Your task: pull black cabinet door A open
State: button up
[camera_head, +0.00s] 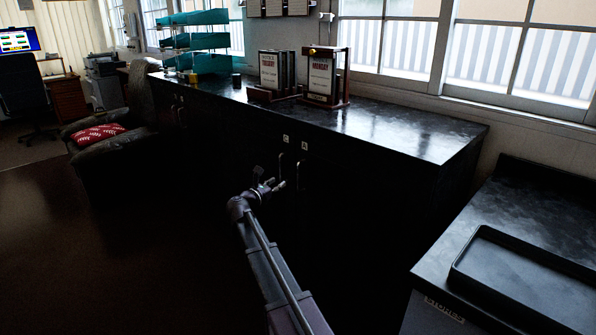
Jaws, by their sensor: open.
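A long black cabinet (375,195) runs below the windows. Two small pale labels sit near the top of its front; the right one (304,142) appears to read A, and the left one (285,138) is hard to read. Below them are two upright metal handles, a left handle (281,165) and a right handle (299,174), which is under the A label. The black door A (335,190) looks closed, though its edges are lost in shadow. My gripper (279,184) is open, just left of the right handle and low by the left one. I cannot tell whether it touches either.
A black counter (440,257) with a dark tray (525,285) stands at the right front. A dark armchair (105,155) with a red cushion (100,132) stands at the left. On the cabinet top are framed signs (322,75) and teal trays (210,62). The dark floor at left is clear.

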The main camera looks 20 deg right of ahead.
jog(key=x, duration=1.3)
jog(key=shift+w+d, duration=0.15)
grip_shut()
